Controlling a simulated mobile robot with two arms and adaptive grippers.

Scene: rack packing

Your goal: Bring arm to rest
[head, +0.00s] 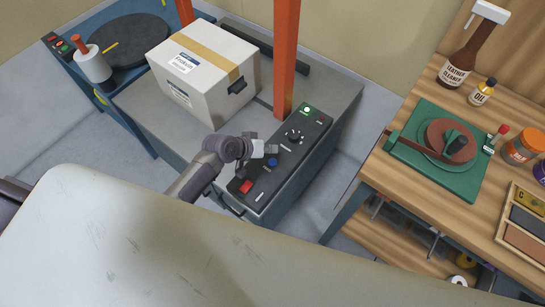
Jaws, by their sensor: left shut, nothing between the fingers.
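My left arm reaches up from the lower left, and my left gripper (265,150) is shut and empty. In the picture it overlaps the left edge of a dark control panel with a green lit button, a dial, a blue button and a red switch. I cannot tell whether the fingers touch the panel. My right gripper is not in view.
A taped white carton (190,95) sits on the grey machine top (330,84) behind the gripper. An orange post (286,55) rises beside the panel. A wooden bench (415,195) at right holds a green mat (404,162), bottles and jars.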

